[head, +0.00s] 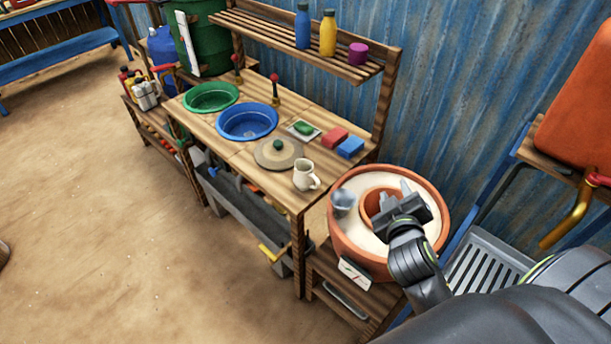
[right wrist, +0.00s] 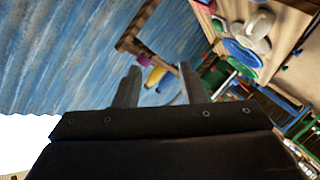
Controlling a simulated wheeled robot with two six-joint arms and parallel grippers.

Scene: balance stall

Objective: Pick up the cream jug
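The cream jug (head: 306,175) stands upright at the front right corner of the wooden counter (head: 230,147) in the head view, its handle toward the right. My right gripper (head: 394,192) is above the round terracotta pot, to the right of the jug and apart from it. Its two fingers are spread with nothing between them, which also shows in the right wrist view (right wrist: 158,70). My left gripper is not in view.
The terracotta pot (head: 436,228) beside the counter holds a small grey cup (head: 343,202). Near the jug are a round lid (head: 268,155), a blue basin (head: 247,120), a red block (head: 334,137) and a blue block (head: 351,147). A slatted shelf (head: 300,48) overhangs the back.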

